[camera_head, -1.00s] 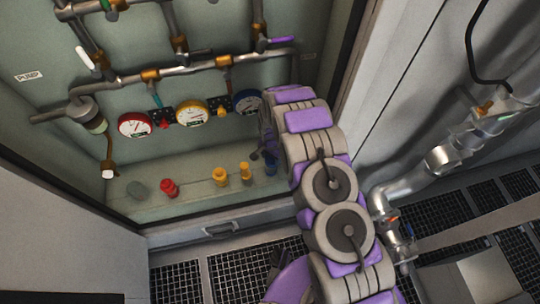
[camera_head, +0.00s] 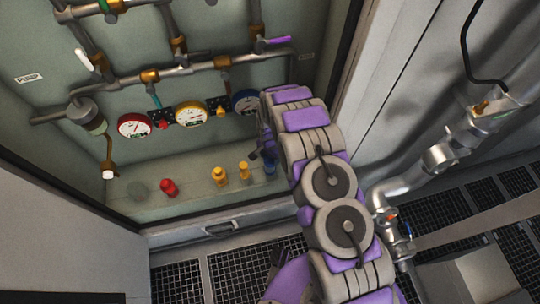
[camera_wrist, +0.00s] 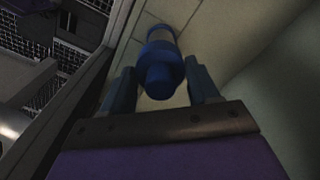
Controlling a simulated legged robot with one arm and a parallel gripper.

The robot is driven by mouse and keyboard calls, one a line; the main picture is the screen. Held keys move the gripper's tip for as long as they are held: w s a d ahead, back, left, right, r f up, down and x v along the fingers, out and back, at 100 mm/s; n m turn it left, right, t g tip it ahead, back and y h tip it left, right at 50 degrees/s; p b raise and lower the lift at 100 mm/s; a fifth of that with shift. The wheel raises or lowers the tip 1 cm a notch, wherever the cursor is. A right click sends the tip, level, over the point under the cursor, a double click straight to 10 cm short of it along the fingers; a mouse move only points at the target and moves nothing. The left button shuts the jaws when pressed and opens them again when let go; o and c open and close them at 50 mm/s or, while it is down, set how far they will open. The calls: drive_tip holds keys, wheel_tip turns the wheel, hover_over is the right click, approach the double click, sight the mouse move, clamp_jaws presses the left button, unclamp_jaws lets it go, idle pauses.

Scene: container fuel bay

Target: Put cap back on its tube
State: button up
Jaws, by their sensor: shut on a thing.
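A blue cap (camera_wrist: 160,75) with a wide collar and a narrower knob sits between the two fingers of my gripper (camera_wrist: 162,88) in the wrist view. My gripper is shut on it. A paler, greyish part (camera_wrist: 161,34) shows just beyond the collar; I cannot tell whether it is the tube or how the cap sits on it. In the head view my gripper (camera_head: 264,151) is at the right end of the cabinet's ledge, over a blue piece (camera_head: 270,167) that my arm partly hides.
A red piece (camera_head: 168,187) and two yellow pieces (camera_head: 218,176) (camera_head: 244,170) stand on the ledge (camera_head: 195,196) to the left. Red, yellow and blue gauges (camera_head: 134,125) (camera_head: 191,114) (camera_head: 245,102) and pipes are above. The cabinet's right frame (camera_head: 345,85) is close to my arm.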

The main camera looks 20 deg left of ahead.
drive_tip(key=shift+f, duration=0.15)
drive_tip(key=shift+f, duration=0.95)
drive_tip(key=shift+a+f, duration=0.1)
drive_tip(key=shift+f, duration=0.2)
idle(0.5)
drive_tip(key=shift+f, duration=0.15)
drive_tip(key=o, duration=1.1)
drive_tip(key=shift+o, duration=0.2)
wheel_tip(320, 180, up, 17)
drive_tip(key=p, duration=0.3)
drive_tip(key=shift+p, duration=0.3)
